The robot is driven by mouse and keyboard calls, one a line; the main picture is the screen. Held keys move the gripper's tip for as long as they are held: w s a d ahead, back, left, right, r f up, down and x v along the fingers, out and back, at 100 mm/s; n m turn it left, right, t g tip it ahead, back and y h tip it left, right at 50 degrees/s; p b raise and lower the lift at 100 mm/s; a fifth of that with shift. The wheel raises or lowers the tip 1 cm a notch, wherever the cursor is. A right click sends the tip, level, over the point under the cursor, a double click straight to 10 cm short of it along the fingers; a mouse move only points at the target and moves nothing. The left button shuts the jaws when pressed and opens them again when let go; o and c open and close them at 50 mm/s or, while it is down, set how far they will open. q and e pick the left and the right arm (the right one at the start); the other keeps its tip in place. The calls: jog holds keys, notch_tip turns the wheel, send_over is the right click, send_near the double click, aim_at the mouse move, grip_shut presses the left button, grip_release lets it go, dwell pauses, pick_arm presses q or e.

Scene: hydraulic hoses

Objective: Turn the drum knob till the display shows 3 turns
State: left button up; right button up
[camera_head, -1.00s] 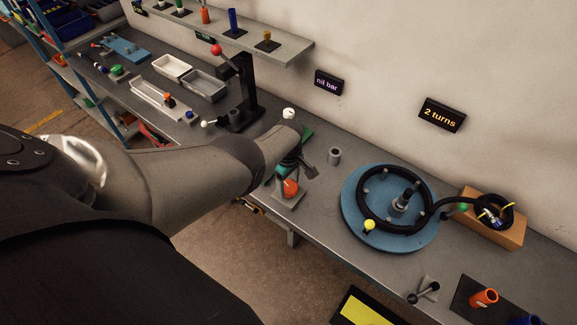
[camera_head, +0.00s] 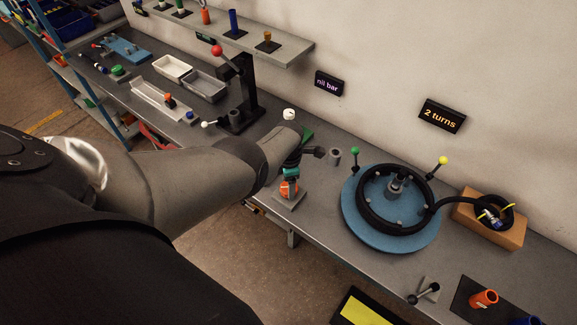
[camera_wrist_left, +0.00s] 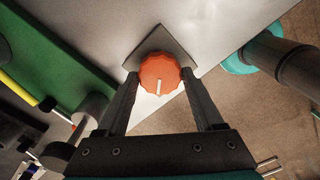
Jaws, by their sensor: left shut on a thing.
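The orange knob (camera_head: 288,189) stands on a grey block on the bench. In the left wrist view the knob (camera_wrist_left: 159,70) is scalloped, with a white mark pointing towards my gripper's palm. My left gripper (camera_head: 291,176) is shut on the knob, one finger on each side. The display (camera_head: 441,116) on the wall reads "2 turns". The blue drum (camera_head: 390,238) lies on the bench with black hose (camera_head: 367,222) wound on it. My right gripper is not in view.
A second display (camera_head: 329,84) reads "nil bar". A brown box (camera_head: 508,238) with coiled hose stands right of the drum. A black stand (camera_head: 243,90) with a red-balled lever is behind my left arm.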

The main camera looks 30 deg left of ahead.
pick_arm(q)
jog(key=n, duration=0.4)
jog(key=shift+n, duration=2.9)
jog(key=o, duration=1.4)
